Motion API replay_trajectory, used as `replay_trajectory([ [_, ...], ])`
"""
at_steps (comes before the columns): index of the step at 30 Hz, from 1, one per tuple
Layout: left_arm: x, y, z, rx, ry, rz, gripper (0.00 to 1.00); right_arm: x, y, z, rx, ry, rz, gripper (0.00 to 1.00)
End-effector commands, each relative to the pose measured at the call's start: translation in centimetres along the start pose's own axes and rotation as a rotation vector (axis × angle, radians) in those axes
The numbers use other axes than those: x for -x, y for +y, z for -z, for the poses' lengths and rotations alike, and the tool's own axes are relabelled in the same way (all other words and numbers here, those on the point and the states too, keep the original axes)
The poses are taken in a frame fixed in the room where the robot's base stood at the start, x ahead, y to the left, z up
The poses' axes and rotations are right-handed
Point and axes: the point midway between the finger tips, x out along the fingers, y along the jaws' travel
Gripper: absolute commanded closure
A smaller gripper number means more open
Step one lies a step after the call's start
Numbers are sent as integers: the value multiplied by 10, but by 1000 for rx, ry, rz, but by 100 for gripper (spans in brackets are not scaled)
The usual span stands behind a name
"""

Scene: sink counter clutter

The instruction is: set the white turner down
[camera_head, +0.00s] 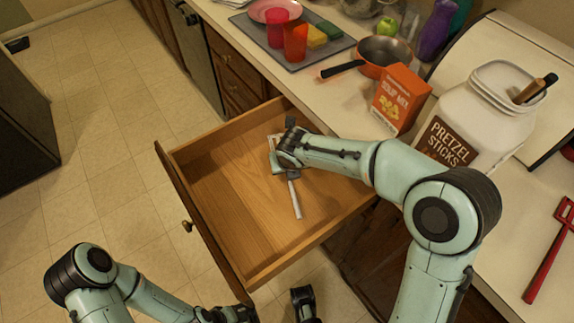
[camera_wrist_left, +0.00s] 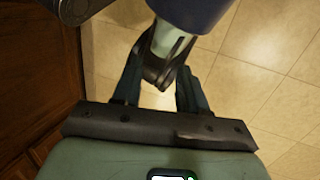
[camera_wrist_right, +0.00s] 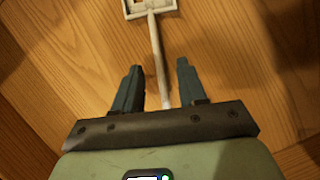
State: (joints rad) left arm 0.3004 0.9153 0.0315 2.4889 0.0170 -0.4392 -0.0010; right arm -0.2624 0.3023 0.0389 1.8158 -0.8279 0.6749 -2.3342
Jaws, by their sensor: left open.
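The white turner (camera_head: 295,198) lies in the open wooden drawer (camera_head: 225,200), its handle pointing toward the drawer's front right in the head view. In the right wrist view its slotted head is at the top edge and its handle (camera_wrist_right: 158,60) runs down between my fingers. My right gripper (camera_head: 279,163) is over the turner inside the drawer. In the right wrist view its fingers (camera_wrist_right: 158,85) are apart, with gaps on both sides of the handle. My left gripper (camera_wrist_left: 158,88) is open, low over the floor outside the drawer, with no item in it.
A red utensil (camera_head: 548,262) lies at right. The drawer floor around the turner is clear.

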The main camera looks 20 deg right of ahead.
Motion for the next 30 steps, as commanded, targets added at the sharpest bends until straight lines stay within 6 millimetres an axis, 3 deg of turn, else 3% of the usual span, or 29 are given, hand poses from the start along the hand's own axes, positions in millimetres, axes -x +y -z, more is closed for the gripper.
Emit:
replay_trajectory([
  [11, 3, 0, -1, 0, -3, 0, 57, 9, 0, -2, 0, -3, -1, 60],
  [24, 21, 3, -12, 3, -33, 7, 57, 97, 0, -2, 0, -4, -1, 60],
  [30, 24, 3, -14, 4, -40, 9, 57, 118, 0, -1, -1, -1, 0, 60],
])
